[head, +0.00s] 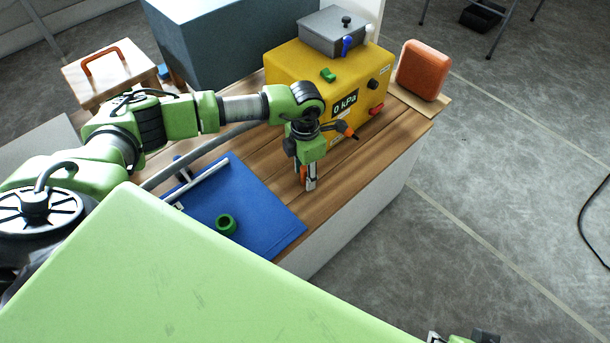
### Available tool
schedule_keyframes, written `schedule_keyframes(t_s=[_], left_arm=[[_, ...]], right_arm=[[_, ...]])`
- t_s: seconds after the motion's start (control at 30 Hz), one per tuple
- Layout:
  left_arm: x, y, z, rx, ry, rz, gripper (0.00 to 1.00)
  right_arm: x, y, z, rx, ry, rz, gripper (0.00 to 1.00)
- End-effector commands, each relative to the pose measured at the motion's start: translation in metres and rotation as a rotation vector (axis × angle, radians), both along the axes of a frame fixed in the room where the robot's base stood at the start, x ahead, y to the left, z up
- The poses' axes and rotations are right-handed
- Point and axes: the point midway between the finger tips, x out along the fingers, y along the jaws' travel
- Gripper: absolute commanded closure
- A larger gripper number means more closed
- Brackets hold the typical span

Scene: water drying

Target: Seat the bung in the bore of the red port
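The yellow box (300,70) with a "0 kPa" display stands at the back of the wooden bench. A small red round fitting (376,108), apparently the red port, is on its front right; its bore is too small to make out. My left gripper (309,186) points down over the bench in front of the box, apart from the red fitting. Something orange (302,174) shows at its fingers; I cannot tell if it is held. I cannot pick out the bung for certain. A green ring-shaped piece (227,224) lies on the blue mat (262,212). My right gripper (462,338) barely shows at the bottom edge.
A black and orange nozzle-like piece (346,129) sits between my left wrist and the box front. An orange block (423,70) stands right of the box. A grey box (333,30) sits on top. A white bar (202,178) lies on the mat. The bench's front right is clear.

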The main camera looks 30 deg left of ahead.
Motion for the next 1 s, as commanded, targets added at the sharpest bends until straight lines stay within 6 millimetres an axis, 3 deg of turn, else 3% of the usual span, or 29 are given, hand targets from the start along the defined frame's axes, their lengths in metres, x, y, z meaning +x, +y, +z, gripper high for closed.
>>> schedule_keyframes(t_s=[0.27,0.4,0.77,1.0], left_arm=[[0.001,0.0,-0.006,-0.001,-0.002,-0.001,0.66],[0.001,0.0,-0.006,-0.001,-0.002,-0.001,1.0],[0.001,0.0,-0.004,-0.001,-0.003,0.0,1.0],[0.002,0.0,0.017,-0.001,-0.005,-0.001,1.0]], right_arm=[[0.0,0.0,-0.001,0.0,0.0,0.0,0.6],[0.0,0.0,-0.001,0.0,0.0,0.0,0.6],[0.0,0.0,-0.001,0.0,0.0,0.0,0.6],[0.0,0.0,0.005,0.0,0.0,0.001,0.6]])
